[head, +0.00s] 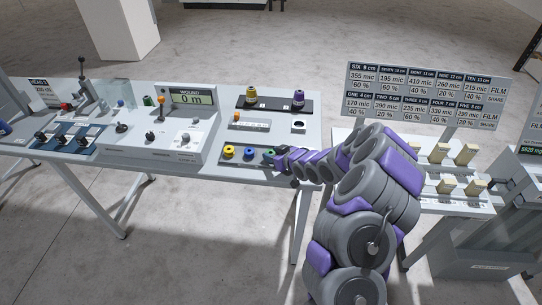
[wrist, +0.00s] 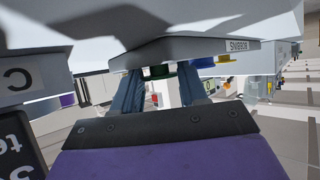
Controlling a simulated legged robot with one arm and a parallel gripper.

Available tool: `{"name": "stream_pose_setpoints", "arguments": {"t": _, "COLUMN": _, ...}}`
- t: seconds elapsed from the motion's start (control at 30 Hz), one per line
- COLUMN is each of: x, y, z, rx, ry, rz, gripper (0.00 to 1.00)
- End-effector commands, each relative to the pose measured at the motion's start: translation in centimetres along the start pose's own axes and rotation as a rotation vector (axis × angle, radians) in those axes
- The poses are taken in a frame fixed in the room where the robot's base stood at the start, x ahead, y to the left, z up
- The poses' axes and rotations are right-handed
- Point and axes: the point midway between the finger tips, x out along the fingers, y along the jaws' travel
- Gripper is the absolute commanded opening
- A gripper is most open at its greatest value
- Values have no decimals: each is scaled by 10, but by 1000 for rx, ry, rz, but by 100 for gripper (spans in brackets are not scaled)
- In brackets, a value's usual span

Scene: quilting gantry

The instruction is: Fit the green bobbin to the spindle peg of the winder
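The green bobbin (head: 267,154) sits at the right end of the bobbin tray (head: 257,162), beside the blue bobbin (head: 248,154) and the yellow bobbin (head: 229,152). My gripper (head: 281,160) is at the tray's right end, close to the green bobbin. In the wrist view, which is turned over, the green bobbin (wrist: 160,71) shows between my two fingers (wrist: 160,86), with gaps around it; the fingers look open. The winder (head: 187,97) with its "WOUND 0 m" display stands left of the tray. I cannot clearly make out its spindle peg.
A dark rack (head: 275,104) with yellow and purple thread cones stands behind the tray. A small white ruled block (head: 250,124) lies between them. An orange-topped lever (head: 161,108) rises by the winder. A sign board (head: 425,95) and pale blocks (head: 440,152) are on the right.

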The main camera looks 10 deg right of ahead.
Motion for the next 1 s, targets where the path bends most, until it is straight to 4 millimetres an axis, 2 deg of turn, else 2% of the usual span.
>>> {"name": "stream_pose_setpoints", "arguments": {"t": 0.03, "x": 0, "y": 0, "z": 0, "rx": 0, "ry": 0, "rz": 1, "gripper": 28}}
{"name": "stream_pose_setpoints", "arguments": {"t": 0.2, "x": -1, "y": 0, "z": 0, "rx": 0, "ry": 1, "rz": 1, "gripper": 14}}
{"name": "stream_pose_setpoints", "arguments": {"t": 0.57, "x": -4, "y": 0, "z": -6, "rx": 0, "ry": 2, "rz": 1, "gripper": 14}}
{"name": "stream_pose_setpoints", "arguments": {"t": 0.87, "x": -21, "y": 0, "z": -35, "rx": 0, "ry": 2, "rz": 2, "gripper": 14}}
{"name": "stream_pose_setpoints", "arguments": {"t": 1.0, "x": -34, "y": -11, "z": -26, "rx": 5, "ry": 3, "rz": 0, "gripper": 14}}
